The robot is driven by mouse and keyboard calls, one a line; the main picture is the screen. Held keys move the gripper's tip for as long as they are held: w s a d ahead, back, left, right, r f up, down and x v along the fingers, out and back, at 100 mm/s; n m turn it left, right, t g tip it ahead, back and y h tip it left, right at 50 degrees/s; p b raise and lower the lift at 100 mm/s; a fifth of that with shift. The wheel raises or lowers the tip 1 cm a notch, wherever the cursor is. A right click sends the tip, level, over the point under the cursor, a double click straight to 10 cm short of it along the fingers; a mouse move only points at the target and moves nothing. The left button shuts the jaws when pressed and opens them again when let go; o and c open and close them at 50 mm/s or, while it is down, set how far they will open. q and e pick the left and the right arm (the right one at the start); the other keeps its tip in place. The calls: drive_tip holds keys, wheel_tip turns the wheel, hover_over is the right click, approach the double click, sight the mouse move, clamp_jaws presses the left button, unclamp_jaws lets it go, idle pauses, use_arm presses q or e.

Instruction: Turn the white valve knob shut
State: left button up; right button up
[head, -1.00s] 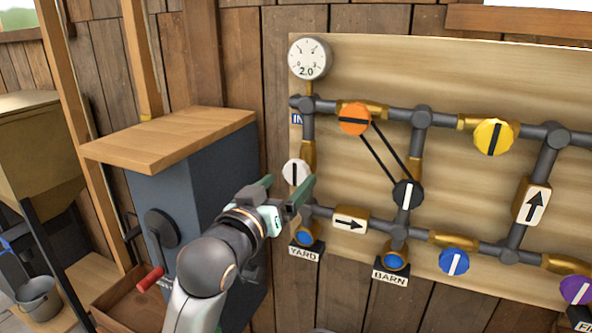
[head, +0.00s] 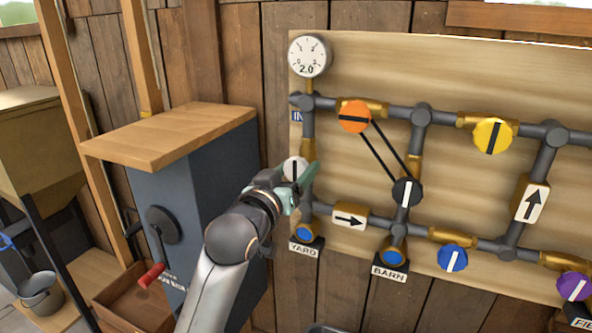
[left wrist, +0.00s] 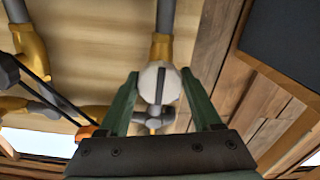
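The white valve knob (head: 295,166) with a dark bar is at the left of the pipe board, on the vertical pipe below the gauge and above the YARD outlet. Its bar stands about upright, along the pipe. My left gripper (head: 297,179) is at the knob and covers its lower part in the head view. In the left wrist view the knob (left wrist: 158,84) lies between the two green fingertips of the left gripper (left wrist: 159,75). The fingers are open, one on each side. I cannot tell whether either touches it. My right gripper is not in view.
The gauge (head: 308,56) above reads 2.0. Orange (head: 354,117), black (head: 407,192), yellow (head: 493,135), blue (head: 453,258) and purple (head: 574,287) knobs sit to the right on the pipes. A blue-grey cabinet (head: 165,190) with a wooden top stands close left of my arm.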

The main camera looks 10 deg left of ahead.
use_arm(q)
drive_tip(key=c, duration=0.9)
drive_tip(key=shift+m, duration=0.3)
drive_tip(key=m, duration=1.3)
drive_tip(key=shift+m, duration=2.1)
